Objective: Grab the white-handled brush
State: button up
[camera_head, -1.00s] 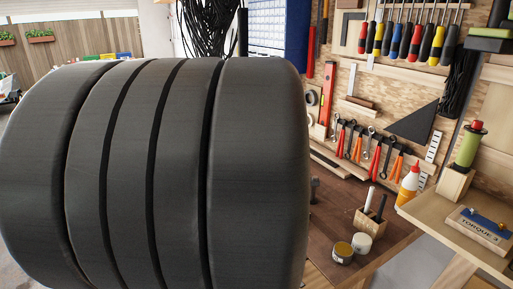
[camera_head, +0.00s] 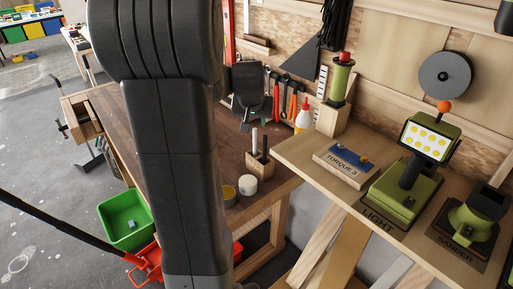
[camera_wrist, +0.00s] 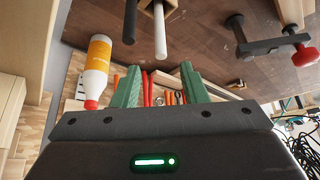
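The white-handled brush (camera_head: 254,140) stands upright in a small wooden holder (camera_head: 259,166) on the workbench, beside a black-handled tool (camera_head: 264,146). Its bristles are not visible. In the wrist view the white handle (camera_wrist: 160,32) points down from the holder (camera_wrist: 146,6) at the top, with the black handle (camera_wrist: 130,22) to its left. My gripper (camera_wrist: 160,88) has two green fingers, spread apart with nothing between them. The white handle's end lies above the gap, apart from the fingers. In the head view my gripper's dark body (camera_head: 249,88) shows behind the holder.
A glue bottle (camera_wrist: 97,68) stands close to my left finger in the wrist view. Two small jars (camera_head: 247,184) sit in front of the holder. A clamp-like tool (camera_wrist: 268,42) is at right. A shelf (camera_head: 300,150) with boxed tools flanks the bench.

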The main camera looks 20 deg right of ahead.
aim_at(255, 132)
jog(key=x, duration=0.3)
jog(key=shift+w+d+f, duration=0.1)
jog(key=shift+f, duration=0.25)
jog(key=shift+a+p+x, duration=0.2)
jog(key=shift+p+x, duration=0.7)
jog(key=shift+x, duration=1.75)
jog(key=shift+f, duration=0.1)
jog(key=shift+c, duration=0.2)
grip_shut()
